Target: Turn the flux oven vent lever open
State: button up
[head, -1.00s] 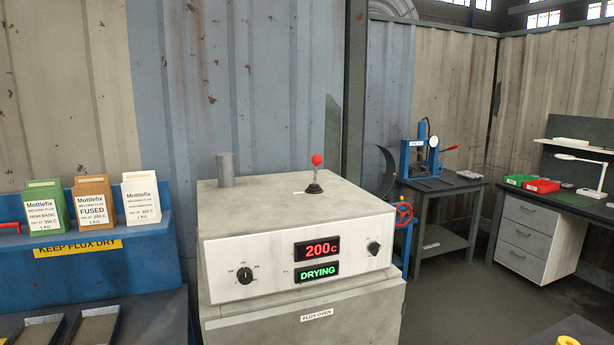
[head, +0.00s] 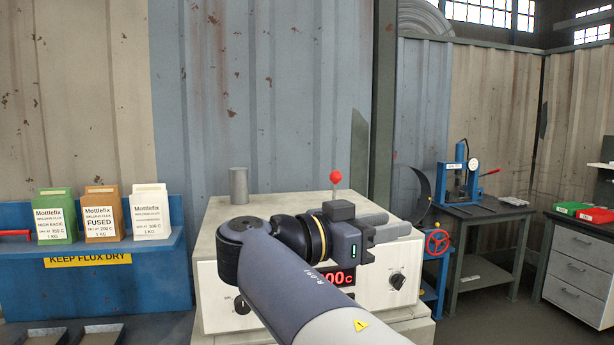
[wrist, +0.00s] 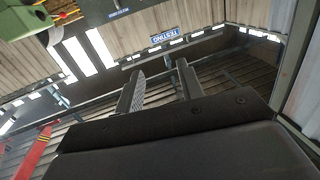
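The vent lever's red knob (head: 335,177) stands above the top of the flux oven (head: 280,204). Its lower stem and base are hidden behind my arm and gripper. The oven is a pale box, and my arm covers much of its front panel and display. My gripper (head: 402,225) is in front of the oven in the head view, its fingers pointing right, below and to the right of the knob. In the wrist view the two fingers (wrist: 160,80) are apart with nothing between them, so it is open. The lever is not seen in the wrist view.
A grey vent pipe (head: 239,186) rises from the oven's back left. Flux boxes (head: 101,214) stand on a blue shelf at left. A red handwheel (head: 438,242) and a press bench (head: 482,212) are at right. A corrugated wall is close behind the oven.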

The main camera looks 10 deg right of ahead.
aim_at(335, 177)
jog(key=i+l+u, duration=0.35)
jog(key=i, duration=0.2)
jog(key=i+l+u, duration=0.35)
jog(key=i+l, duration=0.1)
jog(key=i, duration=0.05)
